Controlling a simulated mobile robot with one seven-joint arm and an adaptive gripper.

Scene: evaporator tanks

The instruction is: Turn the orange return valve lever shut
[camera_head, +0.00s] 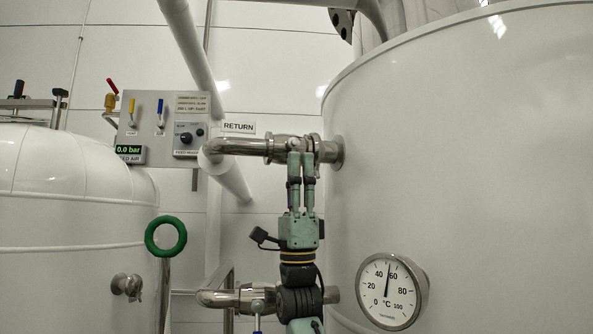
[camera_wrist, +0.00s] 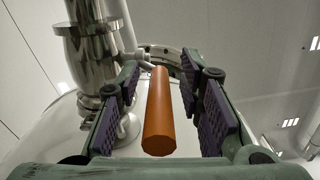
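The orange return valve lever (camera_wrist: 158,120) shows in the wrist view as an orange bar between my two fingers. Gaps show on both sides of it, so the padded fingers do not appear to touch it. My gripper (camera_wrist: 164,105) is open around the lever. In the head view my gripper (camera_head: 301,160) points up at the return pipe (camera_head: 240,146), just left of the large white tank (camera_head: 460,150). The gripper hides the lever in that view. The RETURN sign (camera_head: 239,127) is on the wall above the pipe.
A dial thermometer (camera_head: 391,291) sits on the tank at lower right. A lower pipe (camera_head: 225,299) runs beside my arm. A control panel (camera_head: 165,125) and a green handwheel (camera_head: 166,236) stand at left. In the wrist view a steel fitting (camera_wrist: 88,55) is close to the left finger.

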